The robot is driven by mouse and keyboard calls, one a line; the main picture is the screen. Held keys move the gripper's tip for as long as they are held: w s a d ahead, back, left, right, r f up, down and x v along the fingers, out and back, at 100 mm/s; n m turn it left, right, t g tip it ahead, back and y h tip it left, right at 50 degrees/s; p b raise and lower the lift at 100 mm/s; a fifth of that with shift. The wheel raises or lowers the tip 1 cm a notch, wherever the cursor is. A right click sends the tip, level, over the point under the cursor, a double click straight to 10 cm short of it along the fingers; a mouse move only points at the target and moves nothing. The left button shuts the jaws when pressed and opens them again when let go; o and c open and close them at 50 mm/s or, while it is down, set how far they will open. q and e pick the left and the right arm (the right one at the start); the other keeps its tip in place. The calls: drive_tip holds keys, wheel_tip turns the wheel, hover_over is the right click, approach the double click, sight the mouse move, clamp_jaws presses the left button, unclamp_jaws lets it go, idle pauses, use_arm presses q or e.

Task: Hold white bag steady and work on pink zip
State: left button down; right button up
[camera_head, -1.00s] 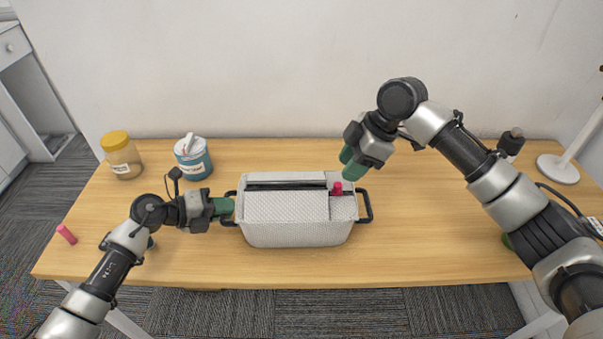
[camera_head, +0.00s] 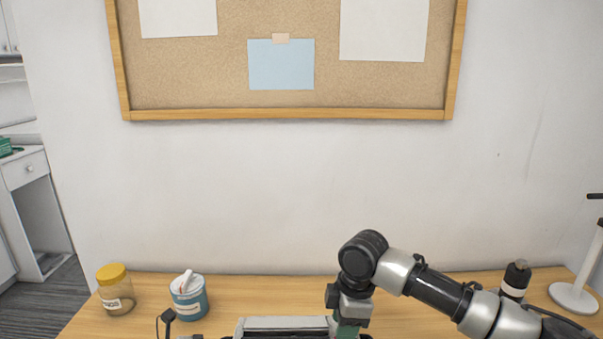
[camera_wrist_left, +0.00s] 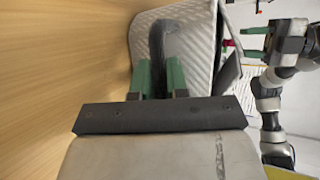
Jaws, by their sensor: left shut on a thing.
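The white bag (camera_head: 285,323) shows only its top at the bottom edge of the head view. Its textured side (camera_wrist_left: 197,45) fills the upper middle of the left wrist view. My left gripper (camera_wrist_left: 159,80) is shut on the bag's dark handle (camera_wrist_left: 157,45), a green finger on each side. The pink zip pull (camera_wrist_left: 229,43) shows at the bag's far top edge. My right gripper (camera_wrist_left: 253,43) has its green fingers apart beside the pull, with no visible grip on it. In the head view my right gripper (camera_head: 347,331) is over the bag's right end, and the pull is hidden.
On the wooden table (camera_head: 250,290), a yellow-lidded jar (camera_head: 116,290) and a blue tub (camera_head: 189,298) stand left of the bag. A black bottle (camera_head: 515,280) and a white stand base (camera_head: 573,298) are at the right. A cork board (camera_head: 230,75) hangs on the wall.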

drive_tip(key=shift+a+f, duration=0.2)
drive_tip(key=shift+f, duration=0.9)
drive_tip(key=c, duration=0.6)
